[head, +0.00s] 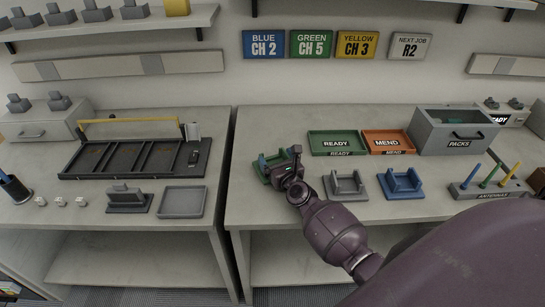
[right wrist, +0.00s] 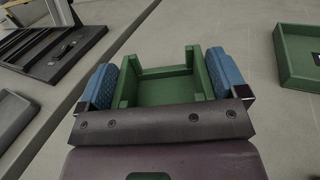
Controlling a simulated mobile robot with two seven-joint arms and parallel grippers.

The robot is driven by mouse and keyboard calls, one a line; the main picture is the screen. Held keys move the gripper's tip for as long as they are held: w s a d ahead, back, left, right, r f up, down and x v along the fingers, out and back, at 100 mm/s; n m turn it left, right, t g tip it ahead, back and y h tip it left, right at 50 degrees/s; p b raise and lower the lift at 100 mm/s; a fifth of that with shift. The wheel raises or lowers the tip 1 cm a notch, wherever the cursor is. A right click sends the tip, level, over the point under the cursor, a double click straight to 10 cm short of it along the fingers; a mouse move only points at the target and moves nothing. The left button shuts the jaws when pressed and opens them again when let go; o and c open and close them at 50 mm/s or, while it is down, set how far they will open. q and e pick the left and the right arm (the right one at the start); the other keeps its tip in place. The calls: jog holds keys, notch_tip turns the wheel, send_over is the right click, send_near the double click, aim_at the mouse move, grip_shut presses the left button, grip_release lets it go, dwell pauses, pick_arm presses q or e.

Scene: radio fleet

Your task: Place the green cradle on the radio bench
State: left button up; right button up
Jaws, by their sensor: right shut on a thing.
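The green cradle (right wrist: 163,88) is between the blue-padded fingers of my right gripper (right wrist: 163,82) in the right wrist view. The fingers press on its two side walls. In the head view the green cradle (head: 264,172) shows at the left part of the right-hand bench (head: 246,203), partly hidden by my right gripper (head: 277,166). It is at or just above the bench top; I cannot tell whether it touches. My left gripper does not show.
A grey cradle (head: 345,185) and a blue cradle (head: 401,184) stand to the right. Behind are the green READY tray (head: 338,154), the orange MEND tray (head: 388,152) and the PACKS box (head: 455,143). A gap separates this bench from the left bench (head: 75,211).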

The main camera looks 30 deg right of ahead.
jog(key=shift+w+f, duration=0.1)
jog(key=shift+f, duration=0.1)
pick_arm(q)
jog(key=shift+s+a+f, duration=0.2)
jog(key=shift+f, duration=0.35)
pick_arm(e)
jog(key=shift+r, duration=0.1)
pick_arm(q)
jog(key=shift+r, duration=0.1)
pick_arm(e)
jog(key=o, duration=1.4)
jog(key=shift+f, duration=0.4)
jog(key=shift+o, duration=0.7)
jog(key=shift+r, duration=0.1)
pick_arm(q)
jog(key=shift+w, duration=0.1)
